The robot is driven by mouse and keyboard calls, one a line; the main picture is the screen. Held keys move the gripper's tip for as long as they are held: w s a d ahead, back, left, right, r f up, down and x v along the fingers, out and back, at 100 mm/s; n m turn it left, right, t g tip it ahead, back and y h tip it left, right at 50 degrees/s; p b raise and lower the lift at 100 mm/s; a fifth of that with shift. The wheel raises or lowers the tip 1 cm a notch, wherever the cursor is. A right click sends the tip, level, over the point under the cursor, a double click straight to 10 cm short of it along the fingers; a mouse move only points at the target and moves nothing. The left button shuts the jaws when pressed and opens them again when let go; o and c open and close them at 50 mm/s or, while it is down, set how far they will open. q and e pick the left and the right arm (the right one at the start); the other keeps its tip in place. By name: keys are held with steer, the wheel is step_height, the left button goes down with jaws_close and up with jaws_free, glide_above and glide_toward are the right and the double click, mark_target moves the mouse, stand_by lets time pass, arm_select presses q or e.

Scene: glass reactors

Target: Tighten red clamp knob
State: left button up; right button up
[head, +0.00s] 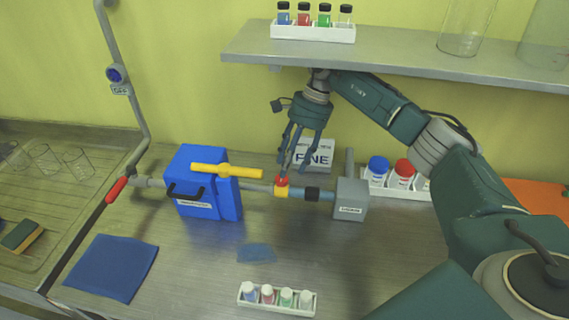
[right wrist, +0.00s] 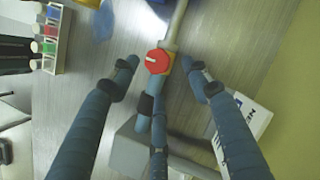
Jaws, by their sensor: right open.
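The red clamp knob (head: 282,181) sits on top of a yellow clamp (head: 281,191) on the horizontal pipe between the blue box (head: 208,183) and the grey block (head: 351,199). In the right wrist view the knob (right wrist: 157,61) is a red faceted cap with a white line mark. My right gripper (head: 291,166) points down just above the knob, fingers open. In the right wrist view its fingers (right wrist: 158,75) are spread around the knob, with clear gaps on both sides. I cannot tell the exact height gap. My left gripper is not in view.
A shelf (head: 400,50) with vials and glass hangs above. A white box (head: 314,154) and a rack of capped bottles (head: 400,190) stand behind.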

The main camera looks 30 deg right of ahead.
mark_target(282, 180)
steer(key=shift+s+a+f+p, duration=0.2)
steer(key=shift+a+f+p, duration=0.75)
steer(key=shift+f+p, duration=0.05)
steer(key=shift+f, duration=0.45)
steer(key=c, duration=1.1)
